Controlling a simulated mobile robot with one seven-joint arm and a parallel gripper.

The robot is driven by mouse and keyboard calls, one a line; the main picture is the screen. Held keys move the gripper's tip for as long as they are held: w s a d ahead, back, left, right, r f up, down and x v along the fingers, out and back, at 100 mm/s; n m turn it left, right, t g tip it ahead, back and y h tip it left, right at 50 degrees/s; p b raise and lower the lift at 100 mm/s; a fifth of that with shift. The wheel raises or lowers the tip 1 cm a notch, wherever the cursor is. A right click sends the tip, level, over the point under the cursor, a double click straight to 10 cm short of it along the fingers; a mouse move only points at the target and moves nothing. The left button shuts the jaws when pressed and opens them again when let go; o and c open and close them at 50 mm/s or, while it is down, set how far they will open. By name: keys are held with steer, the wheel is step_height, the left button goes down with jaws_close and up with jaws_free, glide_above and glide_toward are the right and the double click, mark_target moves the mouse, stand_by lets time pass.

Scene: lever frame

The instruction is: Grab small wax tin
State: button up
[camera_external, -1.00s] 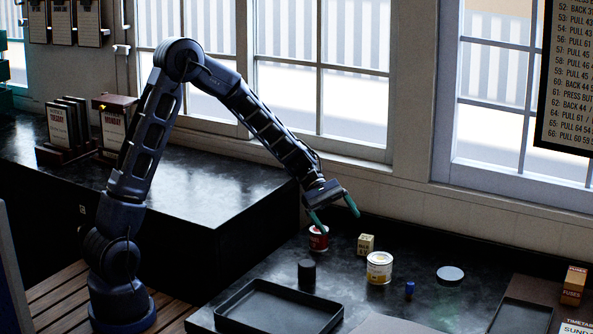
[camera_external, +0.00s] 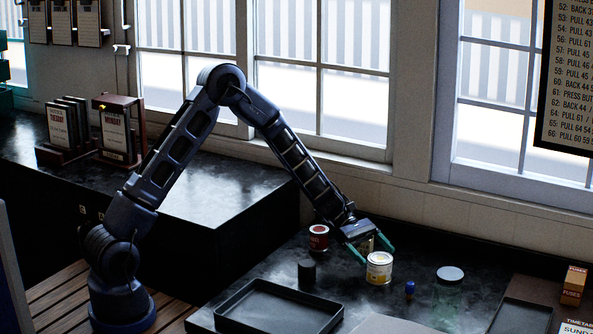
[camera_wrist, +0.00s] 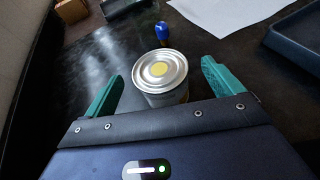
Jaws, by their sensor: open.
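A small cream and yellow tin (camera_external: 379,269) with a silver lid stands upright on the dark counter. I cannot tell whether either finger touches the tin. A red tin (camera_external: 318,238) stands to the left, behind. Neither tin's label is readable.
A black cylinder (camera_external: 307,273) and an empty black tray (camera_external: 256,322) lie to the left and front. A small box (camera_external: 366,244) is mostly hidden behind my gripper.

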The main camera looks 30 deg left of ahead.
mark_target(379, 256)
steer(key=shift+x, duration=2.55)
steer(key=shift+w+r, duration=0.1)
steer(key=c, duration=1.3)
